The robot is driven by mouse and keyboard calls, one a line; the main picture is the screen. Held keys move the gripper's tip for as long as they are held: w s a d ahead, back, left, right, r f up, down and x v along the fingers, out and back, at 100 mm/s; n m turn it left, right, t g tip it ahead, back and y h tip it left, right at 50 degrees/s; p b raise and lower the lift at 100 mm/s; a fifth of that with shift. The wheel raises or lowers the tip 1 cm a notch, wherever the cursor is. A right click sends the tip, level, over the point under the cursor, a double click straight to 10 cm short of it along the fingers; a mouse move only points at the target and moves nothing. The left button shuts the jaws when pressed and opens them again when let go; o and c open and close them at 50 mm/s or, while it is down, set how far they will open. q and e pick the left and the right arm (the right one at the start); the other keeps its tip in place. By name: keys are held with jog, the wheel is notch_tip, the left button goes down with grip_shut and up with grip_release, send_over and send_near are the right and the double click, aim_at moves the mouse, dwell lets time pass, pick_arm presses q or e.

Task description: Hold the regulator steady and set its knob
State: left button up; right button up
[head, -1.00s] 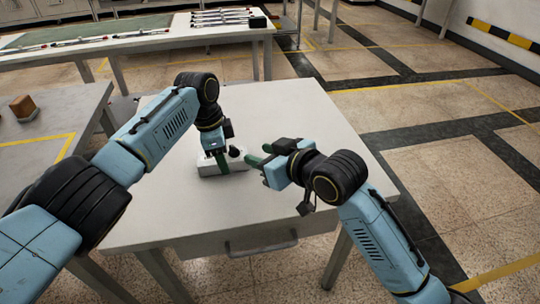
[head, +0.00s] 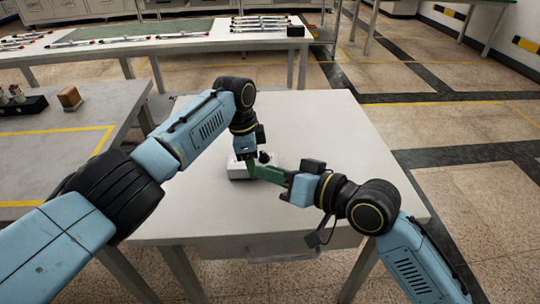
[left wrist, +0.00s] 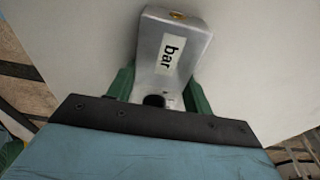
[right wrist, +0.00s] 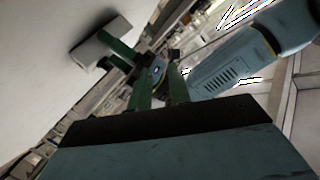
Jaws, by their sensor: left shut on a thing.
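The regulator, a pale metal block (head: 237,172), is on the white table, with a black knob (head: 264,157) at its right. In the left wrist view the block (left wrist: 171,48) has a "bar" label and a brass port. My left gripper (head: 246,160) comes down from above and is shut on the regulator, a green finger on each side. My right gripper (head: 258,171) reaches in from the right, its fingertips close to the block and just below the knob. In the right wrist view its fingers (right wrist: 160,80) stand apart. I cannot tell whether they touch the knob.
The white table (head: 330,130) is otherwise clear. A grey table (head: 50,150) at the left carries a brown block (head: 69,98) and a black holder (head: 22,105). A long bench (head: 190,50) with several rods is at the back.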

jog(key=s+a+r+m+y, duration=0.1)
jog(key=s+a+m+y, duration=0.1)
jog(key=m+y, duration=0.15)
jog(key=m+t+h, duration=0.5)
jog(key=m+h, duration=0.1)
jog(key=m, duration=2.3)
send_near(267, 157)
jog(key=shift+s+d, duration=0.25)
jog(key=shift+s, duration=0.2)
jog(key=shift+w+f+m, duration=0.1)
jog(key=shift+w+m, duration=0.1)
jog(key=shift+m, duration=0.15)
jog(key=x, duration=1.1)
jog(key=shift+w+a, duration=0.2)
jog(key=shift+w, duration=0.1)
grip_shut()
